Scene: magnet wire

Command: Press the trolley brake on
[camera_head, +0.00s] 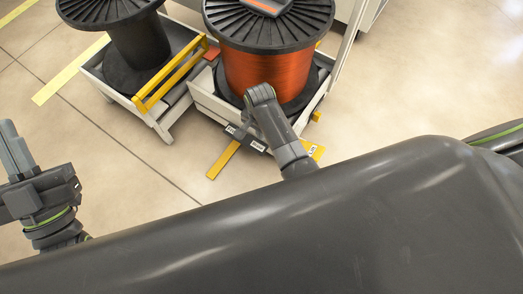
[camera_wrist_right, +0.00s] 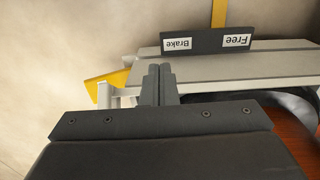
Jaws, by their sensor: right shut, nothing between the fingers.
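The trolley brake pedal (camera_wrist_right: 207,40) is a dark bar with a "Brake" label (camera_wrist_right: 177,44) and a "Free" label (camera_wrist_right: 237,40), upside down in the right wrist view. In the head view the pedal (camera_head: 245,138) is at the front edge of the trolley with the copper spool. My right gripper (camera_wrist_right: 158,82) is shut and empty. Its fingertips appear just beside the "Brake" end; I cannot tell if they touch. In the head view my right arm hides its fingertips. My left gripper (camera_head: 15,150) is at the left edge, away from the trolley; its opening is unclear.
The copper wire spool (camera_head: 265,75) stands on the trolley, with a yellow bar (camera_head: 223,159) reaching out in front. A second trolley with a dark spool (camera_head: 138,45) stands to the left. The floor (camera_head: 60,125) at left is clear.

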